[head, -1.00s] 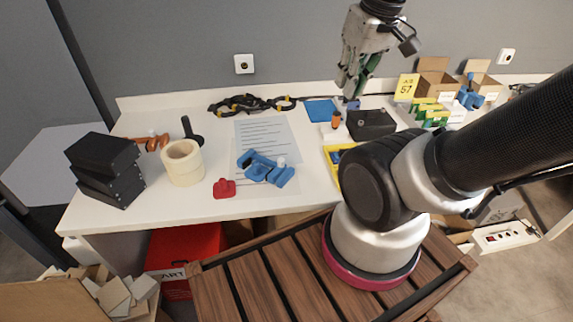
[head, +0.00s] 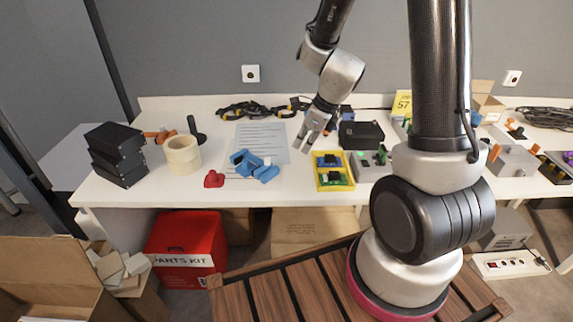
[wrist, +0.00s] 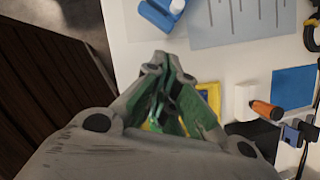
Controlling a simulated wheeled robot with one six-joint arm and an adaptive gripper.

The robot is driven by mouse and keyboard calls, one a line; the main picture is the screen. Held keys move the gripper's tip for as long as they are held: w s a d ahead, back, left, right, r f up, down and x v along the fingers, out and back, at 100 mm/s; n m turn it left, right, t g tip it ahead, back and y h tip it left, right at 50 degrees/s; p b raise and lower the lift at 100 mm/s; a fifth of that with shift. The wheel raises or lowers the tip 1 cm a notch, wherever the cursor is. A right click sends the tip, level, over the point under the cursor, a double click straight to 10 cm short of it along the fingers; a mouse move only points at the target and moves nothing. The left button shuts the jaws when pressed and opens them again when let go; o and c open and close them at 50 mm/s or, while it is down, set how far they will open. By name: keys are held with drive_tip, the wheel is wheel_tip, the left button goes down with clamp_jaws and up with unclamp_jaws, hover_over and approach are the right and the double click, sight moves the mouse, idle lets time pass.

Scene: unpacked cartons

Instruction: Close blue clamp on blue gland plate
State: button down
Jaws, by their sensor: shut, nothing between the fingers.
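A blue piece with angled parts (head: 250,165) lies on the white table, over the lower edge of a printed sheet. In the wrist view its end with a white round part (wrist: 165,12) shows at the top edge. I cannot tell clamp from gland plate in it, or whether the clamp is open. A flat blue square (wrist: 294,88) lies at the right of the wrist view; it could be a plate. My gripper (head: 312,143) is shut and empty, above the table to the right of the blue piece, apart from it. It also shows in the wrist view (wrist: 168,85).
A yellow tray with green boards (head: 332,185) lies below and right of my gripper. A red part (head: 213,180), tape rolls (head: 182,160) and stacked black boxes (head: 118,170) stand left. A black box (head: 375,136) is right. The sheet (head: 262,138) is mostly clear.

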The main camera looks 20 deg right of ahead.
sight(276, 167)
drive_tip(key=shift+m, duration=0.4)
drive_tip(key=x, duration=1)
drive_tip(key=shift+d+f, duration=0.1)
drive_tip(key=shift+f, duration=0.05)
drive_tip(key=shift+w+a, duration=0.95)
drive_tip(key=shift+a, duration=0.05)
drive_tip(key=shift+w+a, duration=0.4)
drive_tip(key=shift+w, duration=0.1)
